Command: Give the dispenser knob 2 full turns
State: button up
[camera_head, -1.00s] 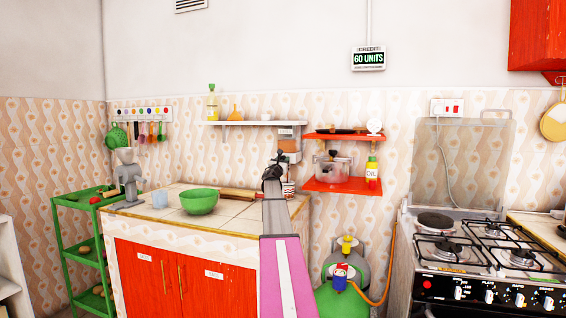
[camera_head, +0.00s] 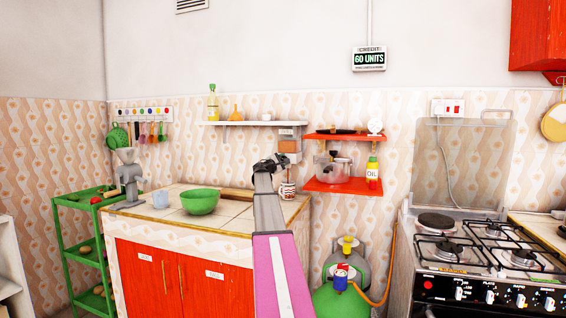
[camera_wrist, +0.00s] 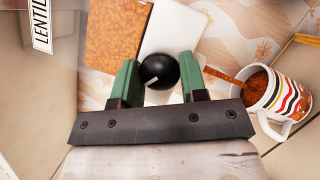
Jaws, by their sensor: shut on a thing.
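The dispenser (camera_head: 289,146) hangs on the wall below the white shelf, holding orange-brown lentils. In the wrist view its lentil-filled body (camera_wrist: 116,40) fills the upper left, beside a white part (camera_wrist: 178,28). The round black knob (camera_wrist: 159,70) sits between the two green finger pads of my gripper (camera_wrist: 159,77), which is shut on it. In the head view my gripper (camera_head: 279,160) reaches up to just below the dispenser, and the knob is hidden. A striped mug (camera_wrist: 284,97) with brown contents stands below; it also shows in the head view (camera_head: 287,190).
The tiled counter (camera_head: 240,211) holds a green bowl (camera_head: 200,201), a glass (camera_head: 160,199) and a grey grinder (camera_head: 129,178). A wall sign reads "60 UNITS".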

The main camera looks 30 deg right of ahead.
jog(key=m, duration=0.3)
jog(key=m+g+y, duration=0.1)
jog(key=m, duration=0.1)
jog(key=shift+r+m+g, duration=0.1)
jog(key=shift+m+g, duration=0.2)
jog(key=shift+m, duration=0.1)
jog(key=m+y, duration=0.2)
jog(key=m, duration=0.2)
jog(key=shift+m+y, duration=0.3)
jog(key=o, duration=0.9)
jog(key=shift+a+r, duration=0.1)
jog(key=v, duration=1)
jog(key=shift+s+a, duration=0.15)
jog(key=shift+a, duration=0.1)
